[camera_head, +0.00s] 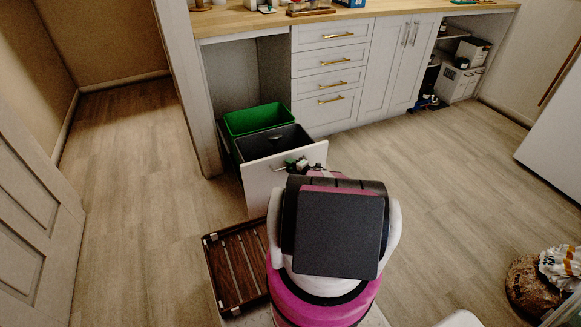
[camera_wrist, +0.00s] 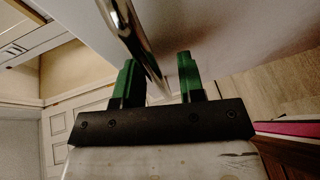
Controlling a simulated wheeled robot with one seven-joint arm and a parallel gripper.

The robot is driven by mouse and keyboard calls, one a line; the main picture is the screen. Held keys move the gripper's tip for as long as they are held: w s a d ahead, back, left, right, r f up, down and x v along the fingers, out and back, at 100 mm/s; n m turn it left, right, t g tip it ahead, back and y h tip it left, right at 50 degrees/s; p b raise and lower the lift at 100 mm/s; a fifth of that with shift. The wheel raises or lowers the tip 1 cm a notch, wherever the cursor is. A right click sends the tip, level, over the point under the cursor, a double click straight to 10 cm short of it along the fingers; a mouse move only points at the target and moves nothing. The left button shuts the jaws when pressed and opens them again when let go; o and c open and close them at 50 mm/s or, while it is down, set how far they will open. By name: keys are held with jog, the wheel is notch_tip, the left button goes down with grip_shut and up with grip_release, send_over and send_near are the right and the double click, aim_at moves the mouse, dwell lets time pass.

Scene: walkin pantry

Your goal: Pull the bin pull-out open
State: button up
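The bin pull-out stands out from the counter in the head view, with its white front panel (camera_head: 258,186) forward of the cabinet opening. A green bin (camera_head: 258,118) sits at the back of it and a dark bin (camera_head: 270,143) in front. The panel's metal bar handle (camera_wrist: 124,30) runs between my fingers in the wrist view, closer to the left finger. My gripper (camera_wrist: 158,62) has green fingers spread apart, with a gap to the right of the bar. In the head view my gripper (camera_head: 300,163) is at the panel's top right, partly hidden by my arm.
A wooden slatted rack or mat (camera_head: 240,262) lies on the floor left of my body. White drawers with brass handles (camera_head: 331,75) stand right of the pull-out. A white panelled door (camera_head: 30,210) is at the left. A brown sack-like object (camera_head: 530,287) is at the lower right. Floor beyond is clear.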

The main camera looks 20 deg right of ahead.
jog(key=shift+r, duration=0.1)
jog(key=o, duration=0.5)
jog(key=r, duration=0.4)
jog(key=shift+s+a+r, duration=0.15)
jog(key=shift+a+r, duration=0.15)
jog(key=shift+r, duration=0.1)
jog(key=o, duration=0.4)
jog(key=a+r, duration=0.2)
jog(key=a, duration=0.1)
jog(key=s+a+r, duration=0.1)
jog(key=a, duration=0.2)
jog(key=s+a+r, duration=0.1)
jog(key=a+r, duration=0.1)
jog(key=shift+a+r, duration=0.3)
jog(key=shift+a, duration=0.1)
jog(key=shift+c, duration=0.2)
jog(key=shift+s+a+r, duration=0.2)
jog(key=shift+a+r, duration=0.2)
jog(key=shift+a, duration=0.1)
jog(key=c, duration=0.5)
jog(key=shift+a, duration=0.35)
jog(key=c, duration=0.4)
jog(key=shift+o, duration=0.2)
jog(key=shift+w+a, duration=0.15)
jog(key=shift+a, duration=0.1)
jog(key=shift+w+d+f, duration=0.1)
jog(key=shift+f, duration=0.05)
